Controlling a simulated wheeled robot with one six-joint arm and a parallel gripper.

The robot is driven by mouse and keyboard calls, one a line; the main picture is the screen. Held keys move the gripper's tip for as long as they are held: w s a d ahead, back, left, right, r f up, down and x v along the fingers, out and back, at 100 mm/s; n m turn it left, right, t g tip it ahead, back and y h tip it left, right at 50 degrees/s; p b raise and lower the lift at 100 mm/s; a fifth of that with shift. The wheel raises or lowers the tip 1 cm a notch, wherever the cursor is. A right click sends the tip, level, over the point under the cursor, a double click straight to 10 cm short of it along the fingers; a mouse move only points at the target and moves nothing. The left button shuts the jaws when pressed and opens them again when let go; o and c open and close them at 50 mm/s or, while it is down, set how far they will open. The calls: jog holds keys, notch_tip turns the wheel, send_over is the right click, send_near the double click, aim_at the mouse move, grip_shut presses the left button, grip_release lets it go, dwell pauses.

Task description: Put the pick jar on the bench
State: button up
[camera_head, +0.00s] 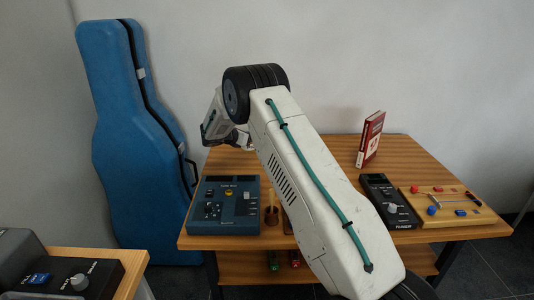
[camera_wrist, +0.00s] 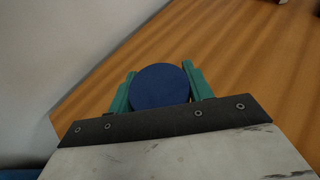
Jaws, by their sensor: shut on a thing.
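A round, dark blue top (camera_wrist: 160,87), which I take to be the pick jar's lid, shows in the wrist view between the green fingers of my gripper (camera_wrist: 159,88). The fingers are shut on its sides. The jar's body is hidden under the lid. Striped wood, which looks like the bench, spreads beyond it; I cannot tell if the jar touches it. In the head view the wooden bench (camera_head: 318,150) stands in the middle, with my wrist over its far left part. The jar cannot be made out there.
On the bench are a blue device (camera_head: 222,205), a small wooden cup (camera_head: 271,215), a red book (camera_head: 370,138), a black device (camera_head: 390,203) and a wooden board (camera_head: 445,205). A blue instrument case (camera_head: 135,150) leans on the wall at left. The back middle of the bench looks clear.

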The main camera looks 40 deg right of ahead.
aim_at(252, 150)
jog(key=shift+d+f, duration=0.15)
jog(key=shift+f, duration=2.7)
jog(key=shift+s+f, duration=0.1)
jog(key=o, duration=1.1)
jog(key=shift+f, duration=0.1)
jog(key=shift+c, duration=0.2)
